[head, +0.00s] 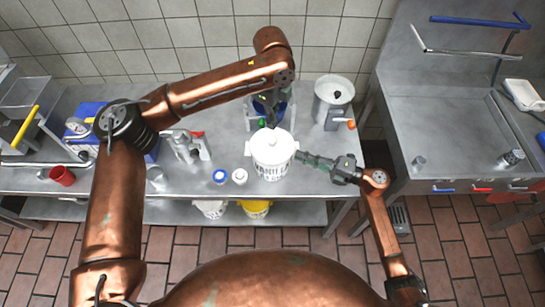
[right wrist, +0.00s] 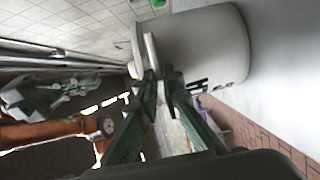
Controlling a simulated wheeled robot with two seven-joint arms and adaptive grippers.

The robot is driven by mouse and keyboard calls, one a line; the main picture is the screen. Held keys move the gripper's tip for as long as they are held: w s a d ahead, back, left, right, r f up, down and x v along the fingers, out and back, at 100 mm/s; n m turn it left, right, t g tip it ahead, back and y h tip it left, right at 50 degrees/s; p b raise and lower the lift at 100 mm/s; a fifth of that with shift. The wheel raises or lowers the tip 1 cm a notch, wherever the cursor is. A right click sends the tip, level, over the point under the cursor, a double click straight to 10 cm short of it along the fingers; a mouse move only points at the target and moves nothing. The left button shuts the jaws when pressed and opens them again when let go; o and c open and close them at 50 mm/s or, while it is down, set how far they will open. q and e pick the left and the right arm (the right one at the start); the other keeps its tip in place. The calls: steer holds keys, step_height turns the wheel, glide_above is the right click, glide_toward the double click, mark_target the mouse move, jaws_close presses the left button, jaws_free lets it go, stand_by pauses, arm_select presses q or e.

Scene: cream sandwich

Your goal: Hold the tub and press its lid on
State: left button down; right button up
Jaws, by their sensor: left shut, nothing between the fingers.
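The white tub (head: 272,170), with dark lettering on its side, stands upright near the front edge of the steel counter. A white lid (head: 272,144) with a small knob lies over its top; whether it is fully seated I cannot tell. My left gripper (head: 270,124) is shut and empty just above the lid's knob; I cannot tell whether it touches. My right gripper (head: 301,157) reaches in from the right to the tub's side handle. In the right wrist view the tub (right wrist: 205,45) is large, and the right fingers (right wrist: 162,82) close on its pale handle tab (right wrist: 151,52).
A blue-topped jar (head: 219,176) and a white-topped jar (head: 240,176) stand left of the tub. A large steel pot (head: 333,97) is behind right, and a blue container (head: 269,104) is behind the tub. A red cup (head: 62,176) stands far left. A sink unit (head: 445,110) is at right.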

steer(key=o, duration=0.5)
steer(key=shift+d, duration=0.1)
steer(key=v, duration=1.2)
steer(key=shift+f, duration=0.1)
